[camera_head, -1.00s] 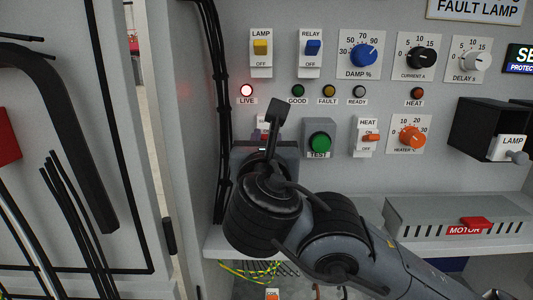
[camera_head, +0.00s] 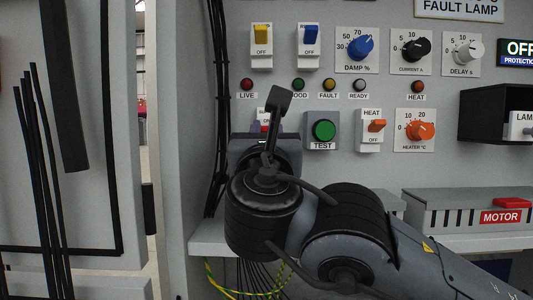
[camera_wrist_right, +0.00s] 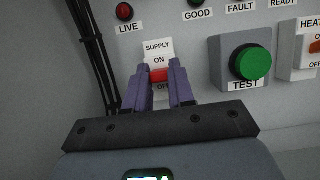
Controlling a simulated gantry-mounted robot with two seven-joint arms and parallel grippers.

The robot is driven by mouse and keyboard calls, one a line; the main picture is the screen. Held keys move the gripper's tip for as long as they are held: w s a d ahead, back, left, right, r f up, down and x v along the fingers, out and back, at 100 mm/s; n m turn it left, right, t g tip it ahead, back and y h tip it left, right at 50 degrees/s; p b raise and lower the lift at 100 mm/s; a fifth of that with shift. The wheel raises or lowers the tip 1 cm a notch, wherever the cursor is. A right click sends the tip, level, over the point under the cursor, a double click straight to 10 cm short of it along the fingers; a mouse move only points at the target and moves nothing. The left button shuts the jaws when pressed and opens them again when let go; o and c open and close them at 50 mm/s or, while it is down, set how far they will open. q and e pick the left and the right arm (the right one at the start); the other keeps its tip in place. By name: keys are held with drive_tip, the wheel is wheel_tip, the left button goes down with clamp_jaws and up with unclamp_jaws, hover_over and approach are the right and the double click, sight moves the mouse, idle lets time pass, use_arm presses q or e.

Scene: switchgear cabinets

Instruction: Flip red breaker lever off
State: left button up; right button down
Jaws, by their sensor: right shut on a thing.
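The red breaker lever (camera_wrist_right: 160,76) is on the white SUPPLY plate (camera_wrist_right: 158,48) in the right wrist view. It lies below the ON label, with part of the OFF label showing just beneath it. My right gripper (camera_wrist_right: 160,84) has its two purple fingers on either side of the lever, shut on it. In the head view, my right wrist hides most of the plate and only a bit of the red lever (camera_head: 264,126) shows. The LIVE lamp (camera_head: 246,85) is dark red, unlit. My left gripper is out of view.
The green TEST button (camera_head: 324,130) and the orange HEAT switch (camera_head: 376,126) are close to the right of the breaker. Black cables (camera_head: 217,110) run down the panel's left side. A grey shelf with a MOTOR box (camera_head: 455,208) lies below.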

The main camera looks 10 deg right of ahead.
drive_tip(key=shift+f, duration=0.15)
drive_tip(key=c, duration=1)
unclamp_jaws()
drive_tip(key=shift+o, duration=0.2)
drive_tip(key=b+v, duration=0.2)
drive_tip(key=v, duration=0.8)
drive_tip(key=shift+s+b, duration=0.3)
drive_tip(key=shift+s, duration=0.05)
drive_tip(key=shift+a+f, duration=0.1)
